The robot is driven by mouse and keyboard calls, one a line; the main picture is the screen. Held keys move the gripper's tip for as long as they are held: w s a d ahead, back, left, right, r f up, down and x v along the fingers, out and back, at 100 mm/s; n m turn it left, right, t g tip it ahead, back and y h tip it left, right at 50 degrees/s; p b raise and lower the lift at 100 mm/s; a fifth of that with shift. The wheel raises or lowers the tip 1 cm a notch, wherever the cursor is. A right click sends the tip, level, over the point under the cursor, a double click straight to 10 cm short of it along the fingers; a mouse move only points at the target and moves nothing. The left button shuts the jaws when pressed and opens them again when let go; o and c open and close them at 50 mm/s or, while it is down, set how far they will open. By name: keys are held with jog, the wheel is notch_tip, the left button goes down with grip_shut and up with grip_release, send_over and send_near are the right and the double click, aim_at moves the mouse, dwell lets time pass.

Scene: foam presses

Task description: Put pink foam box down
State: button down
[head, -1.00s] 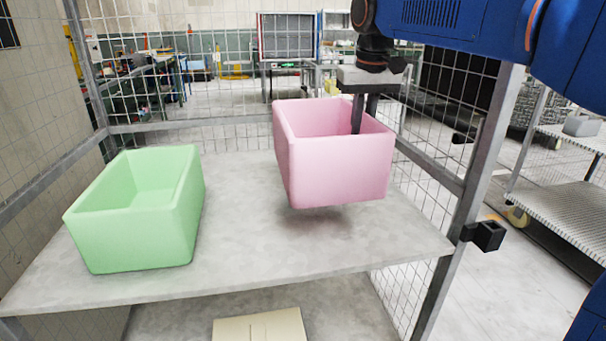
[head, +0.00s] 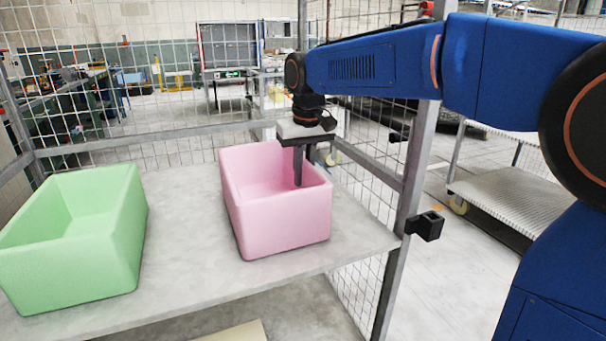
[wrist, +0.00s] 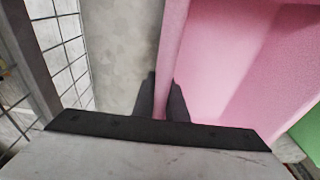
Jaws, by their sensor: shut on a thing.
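The pink foam box (head: 285,222) is an open-topped bin at the right of the grey shelf (head: 190,262). It stands upright, and its base appears to rest on the shelf. My gripper (head: 303,168) is shut on the box's right wall, one finger inside and one outside. In the wrist view the two fingers (wrist: 160,100) straddle the pink wall, and the box (wrist: 225,60) fills the right side. The outer finger is partly hidden behind the wall in the head view.
A green foam box (head: 118,245) stands at the left of the shelf, with a clear gap between the boxes. Wire mesh and a metal post (head: 412,190) bound the shelf's right side. A black bracket (head: 425,226) sticks out from the post. A metal rack (head: 500,185) stands farther right.

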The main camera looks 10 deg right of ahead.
jog(key=c, duration=1.8)
grip_release()
jog(key=shift+f, duration=0.1)
jog(key=shift+o, duration=0.2)
jog(key=r, duration=0.4)
jog(key=s+r, duration=0.1)
jog(key=r, duration=0.7)
jog(key=shift+s+d, duration=0.25)
jog(key=shift+s, duration=0.1)
